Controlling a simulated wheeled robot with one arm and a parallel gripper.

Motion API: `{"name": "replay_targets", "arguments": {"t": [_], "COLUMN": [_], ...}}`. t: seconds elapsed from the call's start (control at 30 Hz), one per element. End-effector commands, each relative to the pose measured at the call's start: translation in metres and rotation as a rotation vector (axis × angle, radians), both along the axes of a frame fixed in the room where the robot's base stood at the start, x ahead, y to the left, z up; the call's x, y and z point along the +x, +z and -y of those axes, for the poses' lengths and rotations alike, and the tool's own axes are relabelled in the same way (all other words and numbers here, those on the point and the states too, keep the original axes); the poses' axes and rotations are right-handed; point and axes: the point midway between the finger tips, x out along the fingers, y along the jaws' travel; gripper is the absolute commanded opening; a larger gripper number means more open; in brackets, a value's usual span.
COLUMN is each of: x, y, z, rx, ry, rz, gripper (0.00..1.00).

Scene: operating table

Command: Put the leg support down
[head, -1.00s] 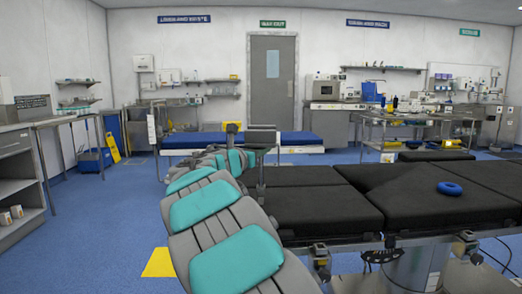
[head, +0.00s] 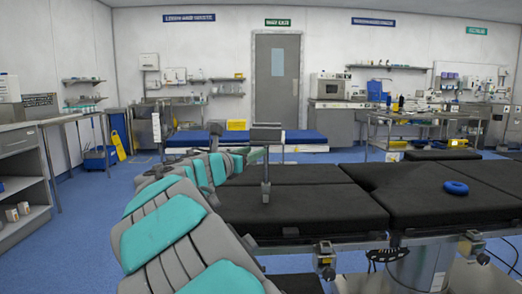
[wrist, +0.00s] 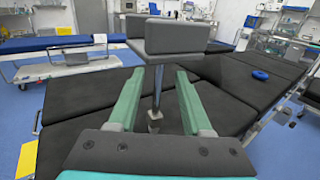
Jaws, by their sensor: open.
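The leg support is a dark grey padded piece (wrist: 165,38) on a thin metal post, at the edge of the black operating table. In the head view its pad (head: 265,133) stands upright on its post at the table's left end, beyond my arm. My gripper (wrist: 160,73) has two green fingers spread apart. In the wrist view the post shows in the gap between them, with the pad just above and beyond the tips. I see no finger touching the post. In the head view my gripper (head: 239,157) is small and partly hidden.
The black operating table (head: 290,208) fills the right, with a blue ring (head: 456,187) on it. A blue-topped bed (head: 300,136) stands behind. Counters (head: 22,140) line the left wall. Blue floor (head: 90,215) is clear between counter and arm.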

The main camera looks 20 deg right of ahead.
Motion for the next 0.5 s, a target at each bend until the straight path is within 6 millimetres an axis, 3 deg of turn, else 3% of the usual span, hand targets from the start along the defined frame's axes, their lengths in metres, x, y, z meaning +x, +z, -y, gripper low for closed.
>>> {"name": "replay_targets", "arguments": {"t": [0.2,0.5], "x": [-0.021,-0.026], "y": [0.001,0.000], "z": [-0.024,-0.031], "rx": [-0.002,0.001], "ry": [0.000,0.000], "rz": [0.001,0.000], "gripper": [0.49,0.49]}}
